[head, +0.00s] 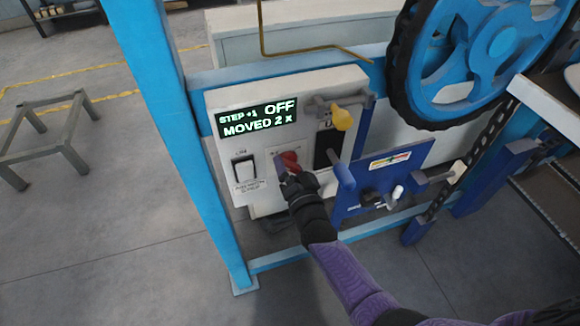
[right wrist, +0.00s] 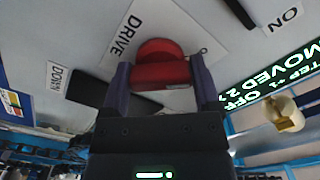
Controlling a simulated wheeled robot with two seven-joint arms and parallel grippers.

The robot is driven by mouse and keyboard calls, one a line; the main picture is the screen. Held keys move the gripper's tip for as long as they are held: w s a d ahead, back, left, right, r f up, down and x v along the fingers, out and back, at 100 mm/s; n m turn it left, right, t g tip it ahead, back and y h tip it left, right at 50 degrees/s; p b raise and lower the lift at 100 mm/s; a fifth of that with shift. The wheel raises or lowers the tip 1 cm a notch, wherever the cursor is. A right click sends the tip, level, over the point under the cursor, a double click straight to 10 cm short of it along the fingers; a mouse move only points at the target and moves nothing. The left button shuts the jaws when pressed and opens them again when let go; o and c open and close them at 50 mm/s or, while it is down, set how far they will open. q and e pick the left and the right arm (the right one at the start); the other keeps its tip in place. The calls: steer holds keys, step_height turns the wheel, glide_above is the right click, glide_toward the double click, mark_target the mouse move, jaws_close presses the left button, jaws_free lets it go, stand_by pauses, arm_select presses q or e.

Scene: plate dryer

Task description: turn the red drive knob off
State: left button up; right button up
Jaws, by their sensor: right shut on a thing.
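The red drive knob (head: 290,160) sits low on the front of the pale control box (head: 228,92). In the right wrist view the red knob (right wrist: 160,66) is between the two fingers, beside a label reading DRIVE. My right gripper (head: 284,166) is shut on the knob, and it also shows in the right wrist view (right wrist: 160,82). The display (head: 256,117) on the box reads "STEP +1 OFF" and "MOVED 2 x". The left gripper is not in view.
A black rocker switch (head: 245,170) is left of the knob. A yellow knob (head: 342,118) on a lever is at the upper right of the box. A blue panel (head: 385,180) with small handles and a large blue wheel (head: 490,45) are to the right. Open floor (head: 110,220) is at left.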

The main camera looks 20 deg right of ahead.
steer(key=shift+f, duration=0.1)
stand_by(0.4)
steer(key=o, duration=1.1)
steer(key=shift+s, duration=0.1)
steer(key=s+p, duration=0.2)
steer(key=s, duration=0.7)
steer(key=shift+s+d+p, duration=0.15)
steer(key=shift+s+p, duration=0.15)
steer(key=shift+s, duration=0.1)
